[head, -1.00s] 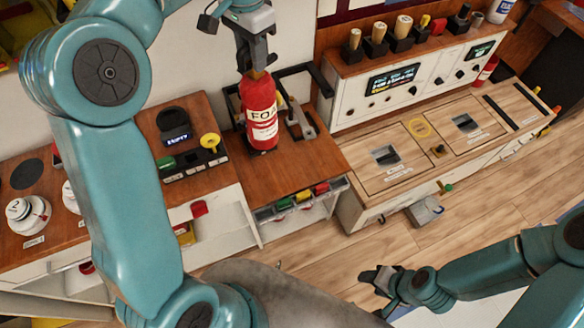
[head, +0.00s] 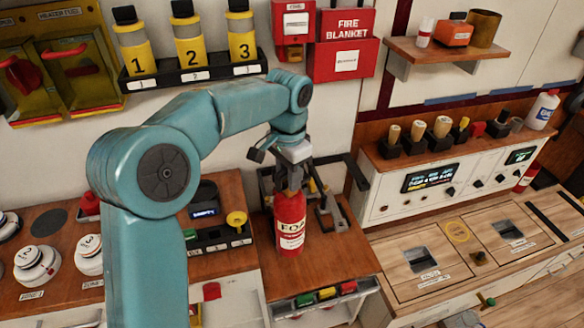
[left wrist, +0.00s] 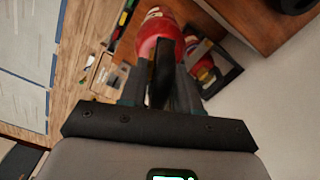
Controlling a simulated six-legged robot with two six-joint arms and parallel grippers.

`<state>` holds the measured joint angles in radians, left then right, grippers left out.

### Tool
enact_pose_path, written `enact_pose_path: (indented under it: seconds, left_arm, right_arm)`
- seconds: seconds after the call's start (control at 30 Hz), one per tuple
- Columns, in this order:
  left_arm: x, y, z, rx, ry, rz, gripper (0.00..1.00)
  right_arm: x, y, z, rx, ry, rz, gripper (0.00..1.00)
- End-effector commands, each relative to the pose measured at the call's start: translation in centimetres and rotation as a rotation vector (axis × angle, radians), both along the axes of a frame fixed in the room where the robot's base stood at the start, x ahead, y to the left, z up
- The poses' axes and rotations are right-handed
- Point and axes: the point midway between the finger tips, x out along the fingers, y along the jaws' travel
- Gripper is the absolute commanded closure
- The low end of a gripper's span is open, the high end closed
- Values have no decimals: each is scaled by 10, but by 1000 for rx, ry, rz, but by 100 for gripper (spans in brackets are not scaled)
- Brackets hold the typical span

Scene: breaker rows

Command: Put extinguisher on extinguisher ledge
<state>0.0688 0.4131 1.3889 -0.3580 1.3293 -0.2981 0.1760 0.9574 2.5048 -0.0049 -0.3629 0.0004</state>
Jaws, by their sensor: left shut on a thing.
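The red extinguisher (head: 290,226), with a cream label, is upright at the brown wooden counter section in the middle of the head view. I cannot tell whether its base touches the wood or hangs just above it. My left gripper (head: 290,182) comes down from above and is shut on its top. In the left wrist view the red body (left wrist: 158,32) shows beyond the dark fingers. No ledge is marked as the extinguisher ledge; the wooden counter top (head: 345,262) lies under and around the extinguisher. My right gripper is out of view.
A black frame with a grey lever (head: 328,215) stands close right of the extinguisher. A black panel with a yellow knob (head: 236,219) is at left. A wall shelf (head: 440,50) holds small items at upper right. A white control console (head: 450,180) stands at right.

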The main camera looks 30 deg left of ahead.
Motion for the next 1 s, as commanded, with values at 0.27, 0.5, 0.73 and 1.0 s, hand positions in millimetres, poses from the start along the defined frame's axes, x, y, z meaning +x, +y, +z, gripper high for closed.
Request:
enact_pose_path:
  seconds: [0.27,0.5,0.73,1.0]
  left_arm:
    - [0,1,-61,1,-3,1,100]
    - [1,1,-92,2,-6,1,100]
    - [1,0,-111,2,-5,1,100]
    - [1,1,-139,2,-6,0,100]
  right_arm:
    - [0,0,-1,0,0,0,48]
    - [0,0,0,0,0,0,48]
    - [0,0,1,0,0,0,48]
    - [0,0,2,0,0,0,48]
